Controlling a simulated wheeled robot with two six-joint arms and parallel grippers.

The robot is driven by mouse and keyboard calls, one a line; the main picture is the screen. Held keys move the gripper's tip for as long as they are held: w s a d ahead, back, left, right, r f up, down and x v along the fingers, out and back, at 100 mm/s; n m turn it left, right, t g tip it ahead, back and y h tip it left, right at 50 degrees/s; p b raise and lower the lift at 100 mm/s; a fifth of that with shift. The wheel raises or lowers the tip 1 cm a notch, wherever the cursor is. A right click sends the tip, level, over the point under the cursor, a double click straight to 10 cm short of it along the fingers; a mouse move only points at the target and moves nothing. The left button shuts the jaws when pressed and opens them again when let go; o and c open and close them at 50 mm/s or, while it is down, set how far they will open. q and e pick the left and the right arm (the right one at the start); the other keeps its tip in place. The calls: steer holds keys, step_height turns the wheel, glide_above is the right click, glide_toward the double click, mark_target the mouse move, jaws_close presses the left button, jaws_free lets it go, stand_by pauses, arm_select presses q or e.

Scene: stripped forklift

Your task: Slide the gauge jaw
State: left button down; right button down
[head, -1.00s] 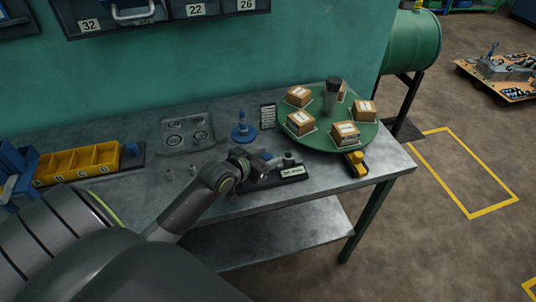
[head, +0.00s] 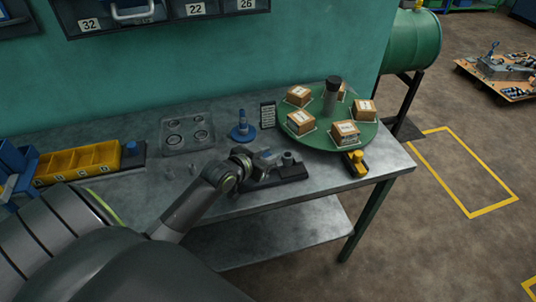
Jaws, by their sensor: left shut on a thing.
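The gauge is a low black base (head: 292,173) with a small grey cylinder (head: 287,158) standing on it, on the metal bench right of its middle. My left gripper (head: 262,162) comes in from the left at the left end of the gauge. It is shut on the gauge jaw, which is mostly hidden behind my fingers and wrist. My right gripper is not in view.
A green turntable (head: 313,140) with several small boxes stands right behind the gauge, with a yellow-black piece (head: 356,163) at its edge. A blue spindle stand (head: 243,132), clear tray (head: 187,133) and yellow bin row (head: 78,163) lie left. The bench front is clear.

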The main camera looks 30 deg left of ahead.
arm_select(q)
steer(key=shift+s+a+p, duration=0.35)
steer(key=shift+s+a, duration=0.55)
steer(key=shift+s, duration=0.15)
steer(key=c, duration=1.4)
jaws_free()
steer(key=shift+o, duration=1.3)
steer(key=shift+s+a, duration=0.1)
steer(key=shift+a, duration=0.05)
steer(key=v, duration=0.8)
steer(key=shift+s+r, duration=0.1)
steer(key=shift+s, duration=0.2)
steer(key=d+p+v, duration=0.1)
steer(key=p+v, duration=0.1)
steer(key=v, duration=0.6)
steer(key=shift+s+a+r, duration=0.2)
steer(key=shift+s+a, duration=0.15)
steer(key=shift+a, duration=0.15)
